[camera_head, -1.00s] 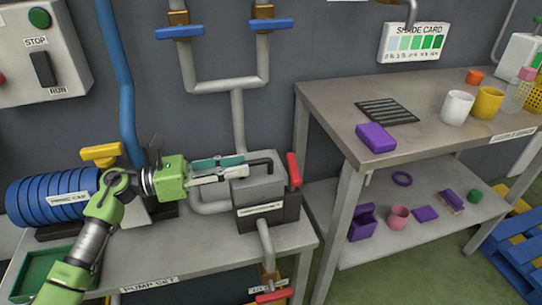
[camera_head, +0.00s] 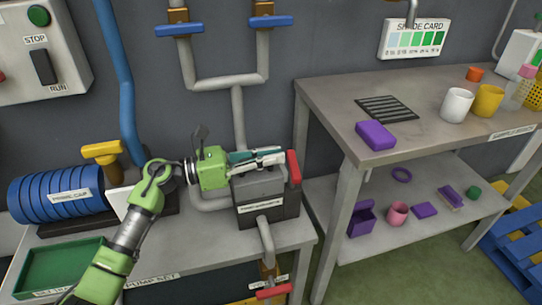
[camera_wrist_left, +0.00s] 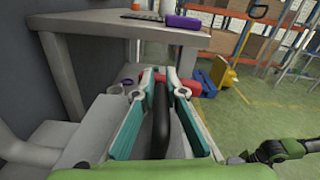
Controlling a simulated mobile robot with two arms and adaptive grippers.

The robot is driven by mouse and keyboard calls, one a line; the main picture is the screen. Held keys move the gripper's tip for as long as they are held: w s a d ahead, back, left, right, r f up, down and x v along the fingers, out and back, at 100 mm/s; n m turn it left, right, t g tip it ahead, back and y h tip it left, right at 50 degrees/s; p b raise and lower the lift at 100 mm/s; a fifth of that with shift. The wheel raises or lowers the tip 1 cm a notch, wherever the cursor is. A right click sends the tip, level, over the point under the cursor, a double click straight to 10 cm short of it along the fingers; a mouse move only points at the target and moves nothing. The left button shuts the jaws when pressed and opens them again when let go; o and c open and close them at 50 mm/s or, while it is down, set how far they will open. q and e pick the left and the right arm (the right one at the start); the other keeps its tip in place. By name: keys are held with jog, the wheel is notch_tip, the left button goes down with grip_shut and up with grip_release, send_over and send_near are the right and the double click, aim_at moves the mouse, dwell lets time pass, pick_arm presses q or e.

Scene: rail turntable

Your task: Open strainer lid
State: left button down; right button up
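The strainer (camera_head: 266,210) is a dark grey box with a lighter grey lid (camera_head: 245,190), on the pump bench. The lid sits flat on the box and looks closed. A red handle (camera_head: 294,168) stands at the box's right edge. My left gripper (camera_head: 272,156) is right over the lid and hides its black bar handle in the head view. In the left wrist view the black handle (camera_wrist_left: 162,125) lies between the two teal and white fingers, with gaps visible on both sides, so the gripper looks open around it.
The blue ribbed pump cap (camera_head: 55,195) and a green tray (camera_head: 62,268) are at the left of the bench. Pipes with blue valve handles (camera_head: 180,29) rise behind the strainer. A steel table (camera_head: 330,90) with a purple block (camera_head: 376,136) stands to the right.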

pick_arm(q)
jog(key=shift+r, duration=0.1)
